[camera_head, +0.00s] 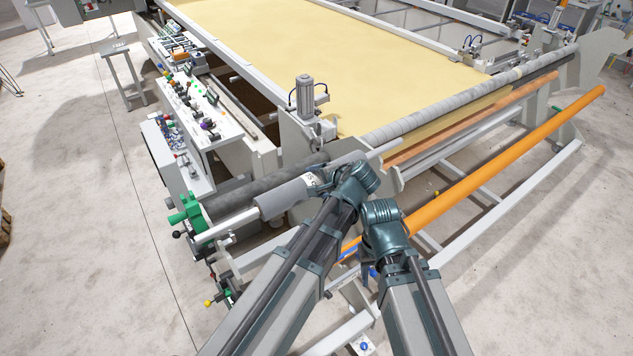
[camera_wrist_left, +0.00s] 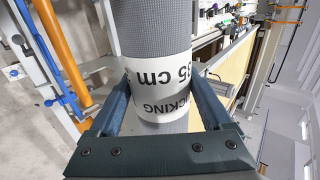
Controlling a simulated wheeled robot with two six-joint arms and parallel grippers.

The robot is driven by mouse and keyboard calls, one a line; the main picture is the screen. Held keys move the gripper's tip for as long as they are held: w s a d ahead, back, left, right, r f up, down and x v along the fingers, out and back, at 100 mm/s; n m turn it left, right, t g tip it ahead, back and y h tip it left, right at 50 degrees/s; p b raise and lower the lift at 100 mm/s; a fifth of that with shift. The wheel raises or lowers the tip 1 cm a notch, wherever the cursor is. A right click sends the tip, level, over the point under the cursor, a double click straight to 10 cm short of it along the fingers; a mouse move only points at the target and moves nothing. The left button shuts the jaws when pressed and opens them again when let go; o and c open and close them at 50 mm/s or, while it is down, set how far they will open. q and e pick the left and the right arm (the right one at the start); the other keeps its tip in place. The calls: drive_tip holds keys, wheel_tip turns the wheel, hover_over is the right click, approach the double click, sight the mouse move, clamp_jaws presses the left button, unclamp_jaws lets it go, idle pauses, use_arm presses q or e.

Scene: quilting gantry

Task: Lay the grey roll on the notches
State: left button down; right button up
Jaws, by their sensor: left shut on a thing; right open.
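The grey roll (camera_head: 284,198) has a white printed label and a thin pale axle (camera_head: 226,226) sticking out at its left end. My left gripper (camera_head: 326,178) is shut around the roll at the label. The left wrist view shows the roll (camera_wrist_left: 155,35) between the two fingers, with the label "35 cm" (camera_wrist_left: 160,82) there. The roll is in front of a dark roller (camera_head: 255,187) on the machine frame. I cannot make out the notches or tell whether the axle touches a support. My right gripper (camera_head: 381,214) is right of the left one, its fingers hidden behind its wrist.
A green bracket (camera_head: 186,212) is at the roller's left end. A long orange bar (camera_head: 500,154) runs to the right, close to my right wrist. Yellow fabric (camera_head: 290,60) covers the machine bed behind. A side bench (camera_head: 205,120) with small parts is at the left.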

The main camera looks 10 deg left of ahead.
use_arm(q)
wheel_tip(320, 180, down, 10)
drive_tip(key=b, duration=0.9)
drive_tip(key=shift+r, duration=0.25)
use_arm(e)
wheel_tip(320, 180, down, 10)
drive_tip(key=shift+r, duration=0.25)
use_arm(q)
unclamp_jaws()
drive_tip(key=shift+s+r, duration=0.1)
use_arm(e)
drive_tip(key=shift+r, duration=0.1)
